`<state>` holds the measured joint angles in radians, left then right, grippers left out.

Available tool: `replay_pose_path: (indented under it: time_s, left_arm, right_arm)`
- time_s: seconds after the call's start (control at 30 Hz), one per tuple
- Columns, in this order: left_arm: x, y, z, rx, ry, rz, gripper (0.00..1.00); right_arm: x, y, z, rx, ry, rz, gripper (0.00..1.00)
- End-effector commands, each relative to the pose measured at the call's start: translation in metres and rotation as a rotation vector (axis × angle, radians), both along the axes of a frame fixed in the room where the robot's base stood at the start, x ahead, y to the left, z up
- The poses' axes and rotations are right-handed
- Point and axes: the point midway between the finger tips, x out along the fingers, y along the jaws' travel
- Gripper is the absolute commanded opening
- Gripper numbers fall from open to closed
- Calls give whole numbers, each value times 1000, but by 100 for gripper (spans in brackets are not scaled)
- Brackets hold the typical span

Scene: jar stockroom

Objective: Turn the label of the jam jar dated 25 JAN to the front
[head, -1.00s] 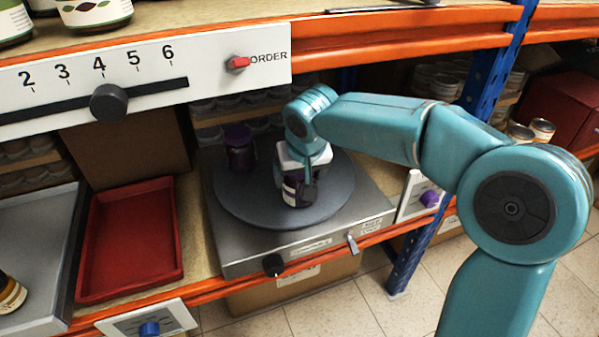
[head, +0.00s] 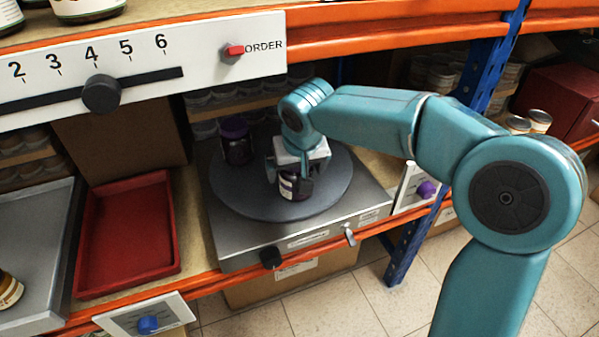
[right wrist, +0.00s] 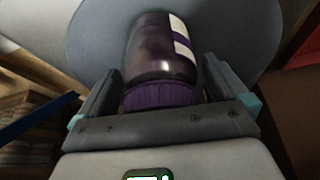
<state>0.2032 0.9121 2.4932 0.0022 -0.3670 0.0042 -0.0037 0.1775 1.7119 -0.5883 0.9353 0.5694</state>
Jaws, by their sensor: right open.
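Two dark purple jam jars stand on the round grey turntable (head: 240,199). The front jar (head: 288,187) is under my right gripper (head: 290,184), and part of its pale label shows. In the right wrist view this jar (right wrist: 162,55) has a purple lid and a white and purple label towards the right side. The gripper's open fingers stand on either side of the lid, with gaps visible. The back jar (head: 236,140) stands at the turntable's back left, with no label visible. I cannot read a date on either jar. My left gripper is not in view.
A red tray (head: 170,235) lies left of the turntable, with a grey tray (head: 45,220) further left. A shelf panel with a numbered slider (head: 101,93) and a red ORDER switch (head: 233,50) hangs above. A small lever (head: 349,236) and black knob (head: 270,258) are on the turntable's front.

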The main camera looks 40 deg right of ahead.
Motion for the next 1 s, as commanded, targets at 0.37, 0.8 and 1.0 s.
replay_pose_path:
  time_s: [0.37, 0.8, 1.0]
  left_arm:
    - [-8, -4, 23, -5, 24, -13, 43]
    - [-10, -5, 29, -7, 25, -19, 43]
    - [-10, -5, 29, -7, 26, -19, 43]
  right_arm:
    - [-55, 21, 32, -1, -5, 4, 100]
    - [-121, 46, 30, 0, -4, 1, 100]
    - [-123, 47, 29, 0, -4, -1, 100]
